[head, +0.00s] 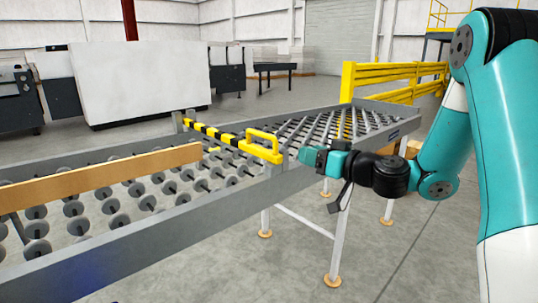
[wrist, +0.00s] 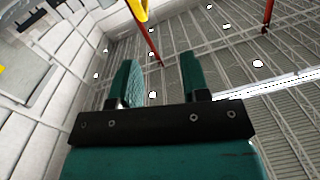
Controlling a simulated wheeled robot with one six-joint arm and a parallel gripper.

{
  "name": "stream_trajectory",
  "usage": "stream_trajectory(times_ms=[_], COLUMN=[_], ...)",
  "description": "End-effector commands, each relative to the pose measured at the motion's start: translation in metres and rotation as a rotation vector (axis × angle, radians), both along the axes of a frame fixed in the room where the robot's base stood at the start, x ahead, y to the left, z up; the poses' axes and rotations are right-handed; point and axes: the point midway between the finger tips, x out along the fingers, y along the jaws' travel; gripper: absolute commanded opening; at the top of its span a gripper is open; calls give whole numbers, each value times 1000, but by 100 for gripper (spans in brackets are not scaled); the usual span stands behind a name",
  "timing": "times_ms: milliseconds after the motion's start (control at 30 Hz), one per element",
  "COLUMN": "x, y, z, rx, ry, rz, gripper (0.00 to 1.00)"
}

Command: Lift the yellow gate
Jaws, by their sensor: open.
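The yellow gate (head: 216,134) is a black-and-yellow striped bar lying across the conveyor in the head view. Its yellow handle (head: 264,146) is at the near right end, by the side rail. My gripper (head: 312,156) is just right of the handle and apart from it in the picture. In the wrist view my gripper (wrist: 158,66) points upward with its two teal fingers spread and nothing between them. A yellow piece (wrist: 140,12), likely the handle, shows at the top edge beyond the fingers. The gap in depth is hard to tell.
The roller conveyor's grey side rail (head: 180,222) runs below the gate. A wooden board (head: 100,178) lies along the wheels at left. Conveyor legs (head: 338,240) stand below my gripper. Yellow railings (head: 385,72) are behind. The floor at lower right is clear.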

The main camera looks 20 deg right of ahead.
Motion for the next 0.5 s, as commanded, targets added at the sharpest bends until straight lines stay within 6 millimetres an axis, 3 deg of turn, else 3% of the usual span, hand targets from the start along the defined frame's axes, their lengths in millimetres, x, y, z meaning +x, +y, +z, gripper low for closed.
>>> stream_trajectory(times_ms=[33,133,500], x=[2,6,50], y=[-13,-21,-3], z=[-7,-4,3], rx=[7,9,8], ry=[-13,-28,-25], rz=[-39,-71,-66], gripper=[42,42,42])
